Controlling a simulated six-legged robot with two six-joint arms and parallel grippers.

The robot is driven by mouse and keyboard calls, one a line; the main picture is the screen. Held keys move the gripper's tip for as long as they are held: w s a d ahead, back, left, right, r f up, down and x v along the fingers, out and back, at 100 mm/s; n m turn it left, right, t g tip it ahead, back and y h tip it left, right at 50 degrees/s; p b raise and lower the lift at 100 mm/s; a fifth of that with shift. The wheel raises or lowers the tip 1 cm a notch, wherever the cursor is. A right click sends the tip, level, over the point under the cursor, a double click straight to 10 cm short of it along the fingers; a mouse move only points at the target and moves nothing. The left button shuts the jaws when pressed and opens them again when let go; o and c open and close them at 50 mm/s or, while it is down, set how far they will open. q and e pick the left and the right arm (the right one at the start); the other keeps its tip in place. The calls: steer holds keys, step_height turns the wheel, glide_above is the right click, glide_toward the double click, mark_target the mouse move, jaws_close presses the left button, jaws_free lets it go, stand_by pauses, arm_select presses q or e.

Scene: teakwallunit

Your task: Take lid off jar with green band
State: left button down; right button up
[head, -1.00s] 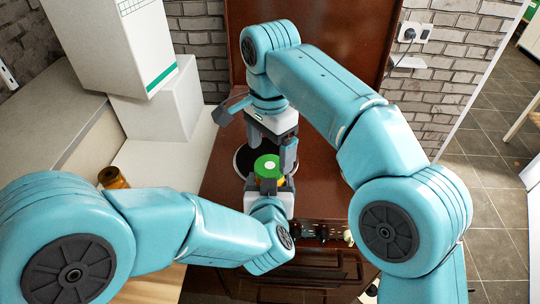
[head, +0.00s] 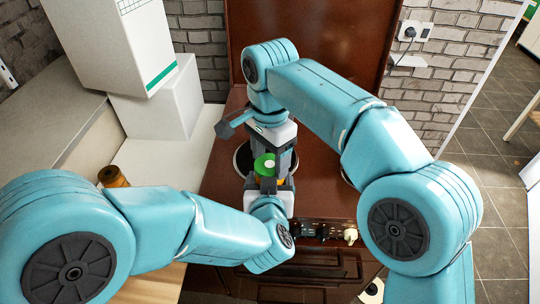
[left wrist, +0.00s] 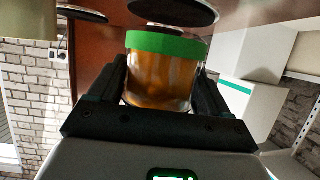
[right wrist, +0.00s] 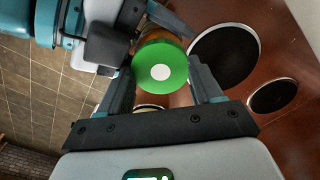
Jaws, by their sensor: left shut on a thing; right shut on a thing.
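The jar has an amber body (left wrist: 160,82) and a green band (left wrist: 165,45), which lies toward the cooktop side in the left wrist view. Its green lid (head: 264,163) with a white dot faces up, and the lid (right wrist: 160,72) shows full face in the right wrist view. My left gripper (left wrist: 158,90) is shut around the jar body from the near side. My right gripper (right wrist: 163,88) points down from above and is shut on the lid. I cannot tell whether there is a gap between lid and jar.
The jar is over a brown cooktop (head: 320,185) with dark round hotplates (right wrist: 225,55). An amber jar (head: 113,177) stands on the left counter, partly hidden by my left arm. White boxes (head: 160,105) stand at the back left. Control knobs (head: 350,235) line the cooker front.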

steer(key=n, duration=1.9)
steer(key=o, duration=1.2)
